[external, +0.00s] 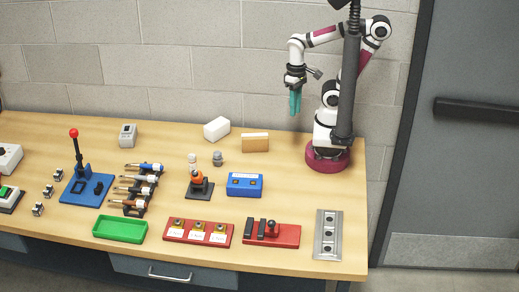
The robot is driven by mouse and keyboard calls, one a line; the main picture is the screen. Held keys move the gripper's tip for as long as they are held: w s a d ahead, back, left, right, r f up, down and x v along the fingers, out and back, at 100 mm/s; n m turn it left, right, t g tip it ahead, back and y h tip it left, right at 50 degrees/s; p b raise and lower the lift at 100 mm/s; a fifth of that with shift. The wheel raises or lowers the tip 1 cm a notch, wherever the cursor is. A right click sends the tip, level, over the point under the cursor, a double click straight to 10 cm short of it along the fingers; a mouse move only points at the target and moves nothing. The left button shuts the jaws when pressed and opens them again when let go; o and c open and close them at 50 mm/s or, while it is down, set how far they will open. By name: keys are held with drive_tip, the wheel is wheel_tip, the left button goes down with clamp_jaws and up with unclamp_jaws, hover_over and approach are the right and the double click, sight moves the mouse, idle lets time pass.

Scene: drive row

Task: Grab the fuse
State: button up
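My gripper (295,103) hangs over the back right of the wooden bench, with its teal fingers pointing down. The fingers look close together, but from this angle I cannot tell whether they are open or shut. I see nothing hanging from them. No part is clearly recognisable as the fuse at this size. A red block with black parts and a dark knob (272,232) sits at the front right. A red board with several brass-coloured pieces over white labels (198,231) lies to its left. Neither is near my gripper.
A blue box (244,185), an orange-topped switch on a dark plate (198,186), a green tray (120,229), a rack of screwdriver-like tools (136,189) and a blue lever base (87,190) stand across the bench. A grey metal strip (328,235) lies front right. A tan block (255,142) stands at the back.

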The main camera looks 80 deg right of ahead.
drive_tip(key=o, duration=0.6)
drive_tip(key=shift+o, duration=0.2)
drive_tip(key=w+d+f+n+g+h, duration=0.2)
drive_tip(key=d+n+h, duration=0.2)
drive_tip(key=n, duration=0.2)
drive_tip(key=n+t+h, duration=0.4)
drive_tip(key=n+t, duration=1)
drive_tip(key=n, duration=1.6)
hover_over(191, 165)
drive_tip(key=s+a, duration=0.3)
drive_tip(key=s, duration=0.7)
wheel_tip(191, 165, down, 11)
drive_tip(key=x, duration=1.5)
drive_tip(key=shift+w+a+f, duration=0.2)
drive_tip(key=shift+w+a, duration=0.1)
drive_tip(key=shift+w, duration=0.05)
